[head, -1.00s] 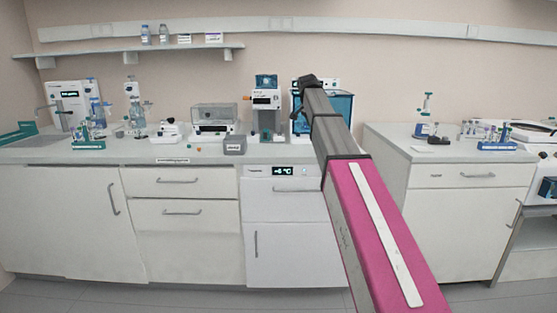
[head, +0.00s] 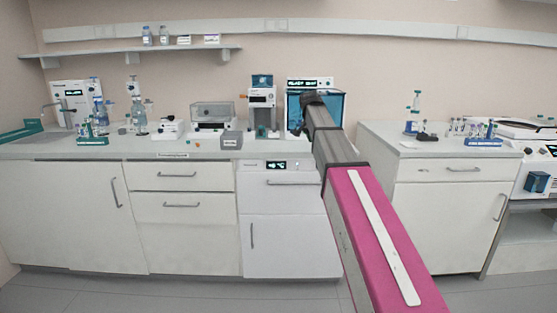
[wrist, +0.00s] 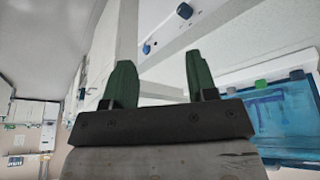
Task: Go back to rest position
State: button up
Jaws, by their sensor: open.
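My gripper (wrist: 160,85) shows in the wrist view with its two dark green fingers spread apart and nothing between them. My arm reaches forward over the floor in the head view, with its far end in front of the blue-fronted device (head: 335,108) on the counter. In the head view the fingers are hidden behind the arm's own end. The wrist view also shows the blue device (wrist: 290,115) at the right, beside the gripper.
A long counter (head: 60,150) carries racks, bottles, a grey box (head: 231,140) and instruments. A second counter (head: 385,140) stands to the right with a blue tube rack (head: 483,142). A wall shelf (head: 130,48) hangs at upper left. The floor in front is clear.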

jog(key=s+d+f+n+g+y, duration=0.1)
jog(key=s+f+n, duration=0.1)
jog(key=s+f, duration=0.7)
jog(key=s+d+f+n, duration=0.15)
jog(key=s+f, duration=0.35)
jog(key=f, duration=0.8)
jog(key=s+f+n+g+y, duration=0.1)
jog(key=s+f+n, duration=0.1)
jog(key=s+f, duration=0.65)
jog(key=s+f+n+g+y, duration=0.1)
jog(key=s+f+n, duration=0.1)
jog(key=s+f, duration=0.8)
jog(key=shift+s+f+n, duration=0.15)
jog(key=shift+f+n, duration=0.2)
jog(key=shift+f, duration=0.5)
